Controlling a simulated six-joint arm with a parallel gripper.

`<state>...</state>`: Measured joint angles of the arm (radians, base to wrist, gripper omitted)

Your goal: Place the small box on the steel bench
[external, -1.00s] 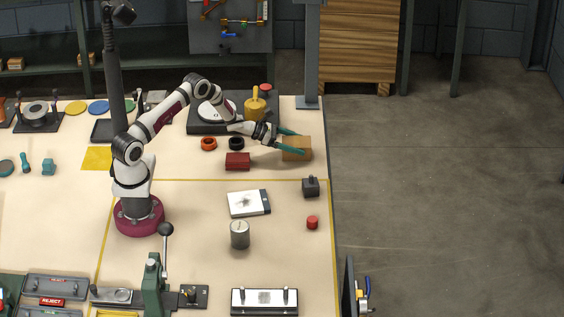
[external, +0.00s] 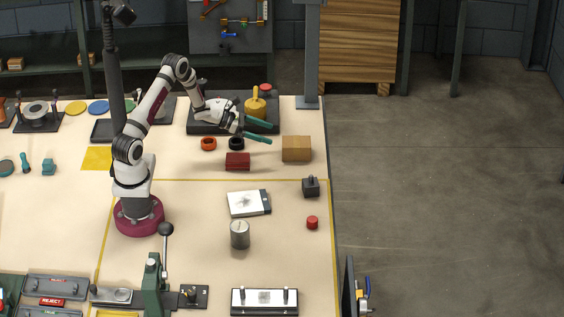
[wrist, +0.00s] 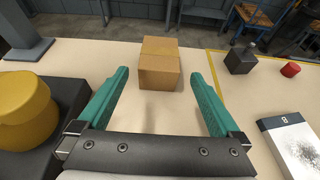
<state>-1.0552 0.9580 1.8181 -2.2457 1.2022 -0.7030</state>
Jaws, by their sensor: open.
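The small box (external: 297,149) is a brown cardboard box standing upright on the cream bench top (external: 200,265), near its right edge. In the wrist view the small box (wrist: 159,64) is ahead, centred between my fingers and beyond their tips. My gripper (external: 259,132) has two teal fingers spread wide, with nothing between them. It is to the left of the box and apart from it. The fingers also show in the wrist view (wrist: 158,74).
A yellow weight (external: 255,109) on a dark plate stands behind my gripper. A red block (external: 237,161) lies just in front of it. A dark grey block (external: 310,187) and a red cylinder (external: 312,222) are near the right edge. A grey post (external: 312,60) rises behind the box.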

